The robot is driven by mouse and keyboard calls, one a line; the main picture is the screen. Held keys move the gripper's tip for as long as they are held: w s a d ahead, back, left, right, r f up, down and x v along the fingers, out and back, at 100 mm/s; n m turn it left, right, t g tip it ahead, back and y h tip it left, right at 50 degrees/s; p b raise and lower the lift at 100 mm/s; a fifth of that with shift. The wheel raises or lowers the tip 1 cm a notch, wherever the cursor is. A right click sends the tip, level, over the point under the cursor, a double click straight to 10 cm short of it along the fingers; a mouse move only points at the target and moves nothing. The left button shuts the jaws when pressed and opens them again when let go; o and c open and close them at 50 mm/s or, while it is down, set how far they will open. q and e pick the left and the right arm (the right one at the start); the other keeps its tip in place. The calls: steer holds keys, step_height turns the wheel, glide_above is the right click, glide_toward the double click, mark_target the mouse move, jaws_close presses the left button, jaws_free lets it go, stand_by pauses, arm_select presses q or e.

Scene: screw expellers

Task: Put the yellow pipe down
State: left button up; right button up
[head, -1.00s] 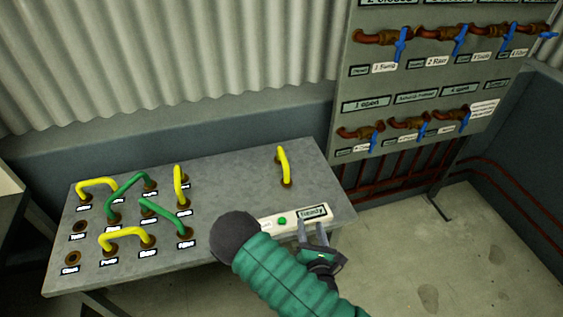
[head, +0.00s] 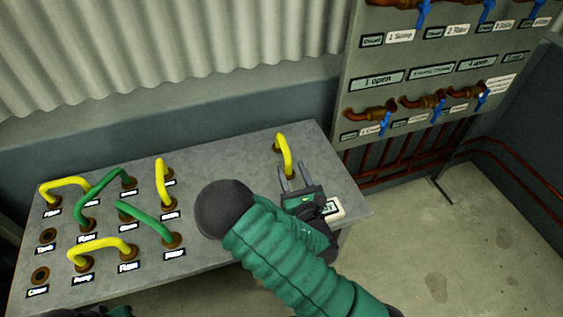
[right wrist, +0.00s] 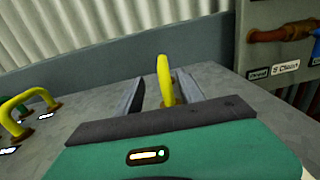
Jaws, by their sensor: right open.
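A yellow pipe (head: 283,149) stands on the right part of the grey table, with its ends in the table top. My right gripper (head: 291,173) is open, with its fingers at the near end of this pipe. In the right wrist view the pipe (right wrist: 163,72) shows between and beyond the two open fingers (right wrist: 158,92); I see no grip on it. Other yellow pipes stand at the back left (head: 66,184), middle (head: 160,182) and front (head: 102,243) of the table's left part.
Two green pipes (head: 98,191) (head: 143,216) stand among labelled sockets on the table (head: 227,165). Two sockets (head: 46,235) (head: 40,275) at the left are empty. A panel with blue-handled valves (head: 384,122) stands behind right. The table's middle is bare.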

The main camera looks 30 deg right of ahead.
mark_target(284, 148)
steer(key=x, duration=0.3)
steer(key=shift+s+d, duration=0.15)
steer(key=shift+d, duration=0.05)
steer(key=x, duration=0.6)
steer(key=shift+w+d, duration=0.15)
steer(key=shift+w, duration=0.15)
jaws_close()
